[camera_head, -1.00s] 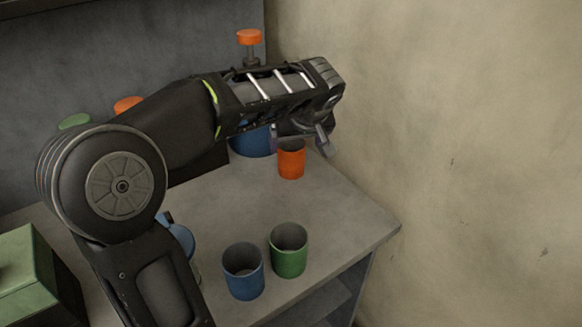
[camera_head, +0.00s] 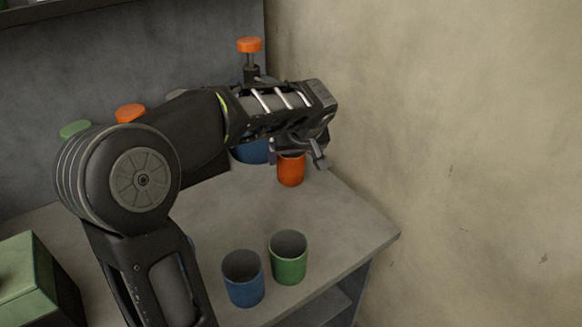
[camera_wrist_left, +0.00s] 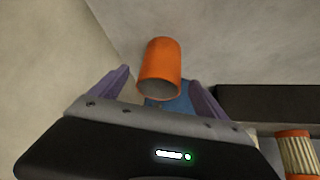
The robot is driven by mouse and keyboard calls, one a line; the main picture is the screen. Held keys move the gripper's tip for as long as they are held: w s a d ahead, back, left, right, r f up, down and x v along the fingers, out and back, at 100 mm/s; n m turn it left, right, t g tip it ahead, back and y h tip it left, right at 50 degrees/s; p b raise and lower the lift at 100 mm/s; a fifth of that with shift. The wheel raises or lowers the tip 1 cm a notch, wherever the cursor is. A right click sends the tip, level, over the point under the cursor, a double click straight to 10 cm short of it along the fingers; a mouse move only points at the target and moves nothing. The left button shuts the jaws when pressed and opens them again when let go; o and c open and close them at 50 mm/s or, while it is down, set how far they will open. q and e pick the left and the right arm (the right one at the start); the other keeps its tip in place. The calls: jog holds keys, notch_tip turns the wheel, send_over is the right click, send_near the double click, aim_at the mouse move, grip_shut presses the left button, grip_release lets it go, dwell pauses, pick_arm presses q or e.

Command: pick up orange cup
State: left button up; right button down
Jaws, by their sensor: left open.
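The orange cup (camera_head: 291,171) stands upright on the table, near the wall. My left gripper (camera_head: 296,160) is above and at the cup's rim in the head view, and it hides part of the cup's top. In the left wrist view the orange cup (camera_wrist_left: 160,68) shows between and beyond the two purple-grey fingers of my left gripper (camera_wrist_left: 160,85). The fingers are spread apart, one on each side, and I see no contact with the cup. My right gripper is not in view.
A blue container (camera_head: 252,151) stands behind the orange cup, partly hidden by my arm. A blue cup (camera_head: 243,280) and a green cup (camera_head: 289,258) stand near the table's front edge. A green box (camera_head: 28,280) is at the left. The wall is close on the right.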

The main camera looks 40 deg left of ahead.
pick_arm(q)
jog(key=x, duration=0.4)
jog(key=shift+c, duration=0.3)
jog(key=c, duration=1.7)
jog(key=shift+r, duration=0.15)
